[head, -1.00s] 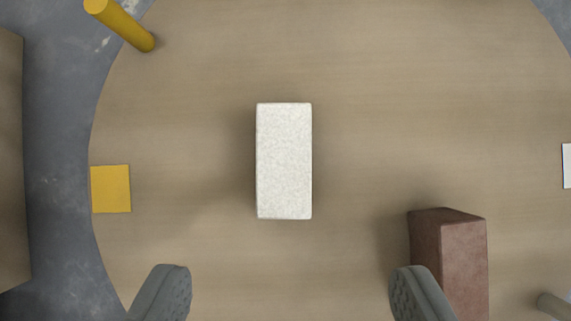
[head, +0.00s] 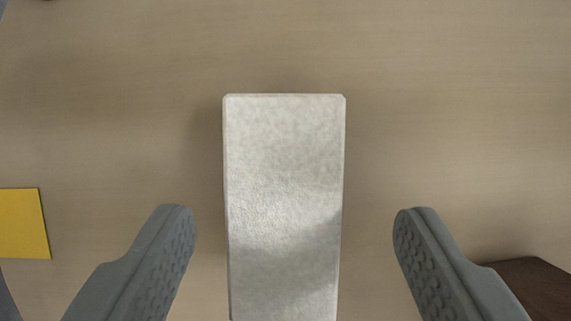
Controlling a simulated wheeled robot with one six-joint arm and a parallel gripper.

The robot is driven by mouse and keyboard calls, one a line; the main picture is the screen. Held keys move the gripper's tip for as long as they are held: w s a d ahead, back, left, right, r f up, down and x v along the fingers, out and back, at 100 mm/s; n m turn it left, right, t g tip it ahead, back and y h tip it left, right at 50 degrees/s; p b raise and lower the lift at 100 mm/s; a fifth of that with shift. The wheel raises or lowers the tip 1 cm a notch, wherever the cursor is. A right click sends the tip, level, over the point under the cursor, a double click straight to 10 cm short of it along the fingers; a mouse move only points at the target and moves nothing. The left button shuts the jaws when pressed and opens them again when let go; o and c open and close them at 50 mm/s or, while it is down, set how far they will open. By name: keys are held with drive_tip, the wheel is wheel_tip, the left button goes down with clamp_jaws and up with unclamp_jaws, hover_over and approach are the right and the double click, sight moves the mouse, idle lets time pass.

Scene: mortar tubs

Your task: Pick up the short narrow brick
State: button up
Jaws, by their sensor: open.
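A pale, whitish brick (head: 285,190) with a rough face is in the middle of the head view, its long side running up and down the picture. Its lower end runs out of the picture. My gripper (head: 293,215) is open, one finger on each side of the brick. There is a clear gap between each finger and the brick, and nothing is held. A dark reddish-brown block (head: 535,285) shows only in part at the lower right, beyond the right finger.
The bricks are on a wooden tabletop (head: 450,100). A flat yellow square (head: 22,223) lies at the left edge of the picture. The table above the pale brick is clear. The brown block is close to my right finger in the picture.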

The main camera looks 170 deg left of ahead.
sight(282, 225)
drive_tip(key=shift+a+x, duration=0.1)
drive_tip(key=shift+x, duration=1.25)
drive_tip(key=shift+a+x, duration=0.15)
drive_tip(key=shift+x, duration=1.15)
drive_tip(key=shift+s+f, duration=0.1)
drive_tip(key=shift+f, duration=0.15)
drive_tip(key=c, duration=1.4)
drive_tip(key=shift+o, duration=0.2)
drive_tip(key=shift+r, duration=0.1)
